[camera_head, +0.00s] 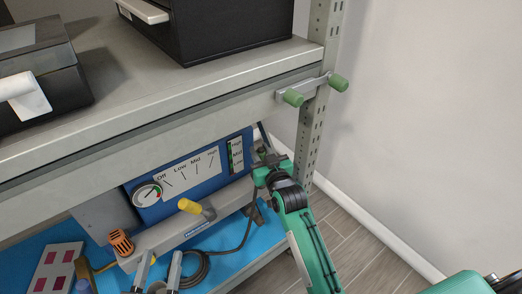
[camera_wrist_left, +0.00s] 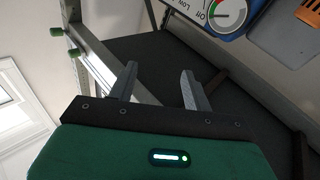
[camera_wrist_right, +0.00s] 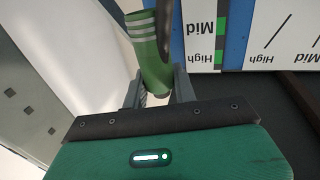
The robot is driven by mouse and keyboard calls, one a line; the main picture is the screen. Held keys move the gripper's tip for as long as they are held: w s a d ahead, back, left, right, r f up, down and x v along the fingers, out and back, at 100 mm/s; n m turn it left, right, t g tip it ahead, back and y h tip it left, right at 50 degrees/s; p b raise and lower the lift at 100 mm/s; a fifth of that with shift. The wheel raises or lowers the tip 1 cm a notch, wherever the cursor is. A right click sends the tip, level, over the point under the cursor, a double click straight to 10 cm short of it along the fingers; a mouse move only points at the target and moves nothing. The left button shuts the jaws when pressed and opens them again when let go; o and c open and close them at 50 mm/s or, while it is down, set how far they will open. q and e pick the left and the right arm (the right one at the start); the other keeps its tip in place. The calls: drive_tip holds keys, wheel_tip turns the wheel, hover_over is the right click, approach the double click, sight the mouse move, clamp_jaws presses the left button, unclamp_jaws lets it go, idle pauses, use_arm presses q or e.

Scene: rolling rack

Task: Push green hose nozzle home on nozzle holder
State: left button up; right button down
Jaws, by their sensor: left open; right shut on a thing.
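The green hose nozzle (camera_wrist_right: 150,55) with white stripes is between the fingers of my right gripper (camera_wrist_right: 158,86), which is shut on it. A dark bar crosses beside it at the top of the right wrist view. In the head view my right gripper (camera_head: 268,163) is by the right end of the blue panel, close to the rack post, and the nozzle is hard to make out. I cannot clearly identify the nozzle holder or tell whether the nozzle touches it. My left gripper (camera_head: 157,274) is open and empty over the lower shelf; its spread fingers also show in the left wrist view (camera_wrist_left: 158,85).
A blue panel (camera_head: 225,180) carries a dial (camera_head: 147,194). A yellow-ended lever (camera_head: 190,206) and an orange knob (camera_head: 120,242) stick out below it. A coiled cable (camera_head: 195,268) lies on the blue shelf. Green-ended handles (camera_head: 293,97) project from the rack post (camera_head: 311,130).

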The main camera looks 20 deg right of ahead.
drive_tip(key=shift+f+b, duration=0.35)
drive_tip(key=shift+f, duration=1.2)
use_arm(q)
wheel_tip(320, 180, up, 6)
drive_tip(key=a+t, duration=0.1)
drive_tip(key=t, duration=0.2)
drive_tip(key=shift+a+t, duration=0.4)
drive_tip(key=shift+w+f+b, duration=0.1)
drive_tip(key=shift+b, duration=0.25)
use_arm(e)
drive_tip(key=shift+f, duration=0.2)
use_arm(q)
drive_tip(key=shift+f+b, duration=0.75)
use_arm(e)
drive_tip(key=shift+f, duration=2)
drive_tip(key=c, duration=1)
unclamp_jaws()
drive_tip(key=shift+f, duration=0.1)
drive_tip(key=shift+c, duration=0.2)
